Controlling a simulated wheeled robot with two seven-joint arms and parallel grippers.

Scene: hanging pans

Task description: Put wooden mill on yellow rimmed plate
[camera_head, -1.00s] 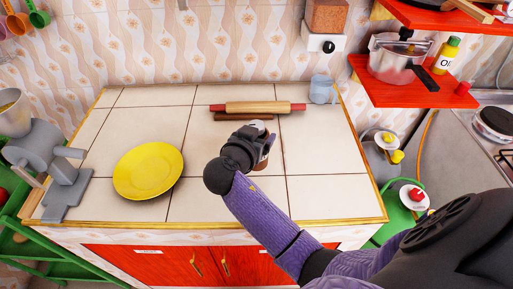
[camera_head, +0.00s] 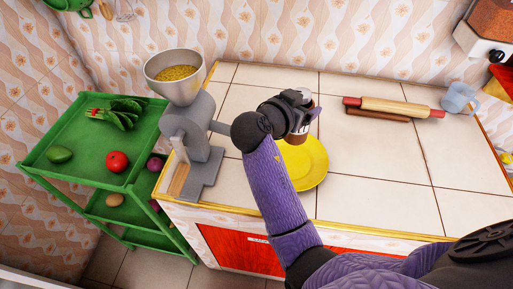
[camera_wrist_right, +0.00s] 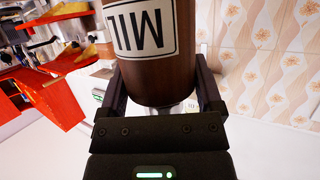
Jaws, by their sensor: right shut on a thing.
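The wooden mill is brown with a white label and fills the upper middle of the right wrist view (camera_wrist_right: 160,75). My right gripper (camera_head: 302,108) is shut on it, with one finger on each side in the wrist view. In the head view the mill (camera_head: 297,137) is mostly hidden behind my gripper and appears in front of the far edge of the yellow plate (camera_head: 308,168). The plate lies on the tiled counter, partly covered by my arm and the mill. I cannot tell the height of the mill above it. My left gripper is not in view.
A grey grinder (camera_head: 190,125) with a full hopper stands left of the plate, close to my right forearm. A rolling pin (camera_head: 393,107) and a blue mug (camera_head: 459,98) are at the back right. The counter tiles right of the plate are clear. A green cart (camera_head: 75,160) stands left.

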